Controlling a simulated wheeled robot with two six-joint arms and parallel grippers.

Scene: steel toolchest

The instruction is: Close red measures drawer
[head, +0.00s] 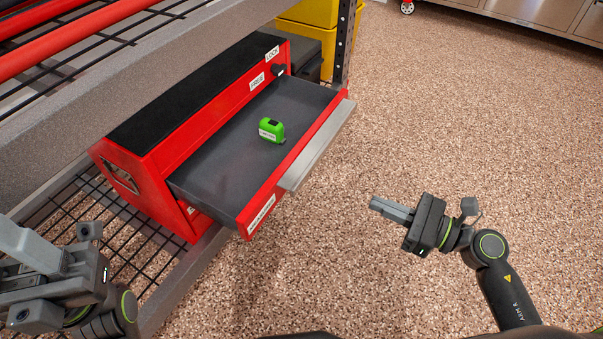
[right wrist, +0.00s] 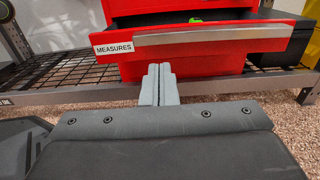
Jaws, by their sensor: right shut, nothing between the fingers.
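The red toolchest (head: 150,165) sits on a wire shelf, and its measures drawer (head: 255,205) is pulled out. The drawer has a grey liner, a metal handle strip (head: 318,145) and a white label. A green tape measure (head: 271,130) lies inside. My right gripper (head: 375,204) is shut and empty, in front of the drawer and apart from it. In the right wrist view the shut fingers (right wrist: 160,80) point at the drawer front (right wrist: 215,40), by the "MEASURES" label (right wrist: 113,49). My left gripper (head: 30,250) is at the lower left; its finger gap is unclear.
A dark case (head: 305,60) and a yellow bin (head: 315,12) stand behind the toolchest by a perforated post (head: 343,40). The wire shelf (head: 115,235) has a metal front edge. The speckled floor (head: 430,110) to the right is clear.

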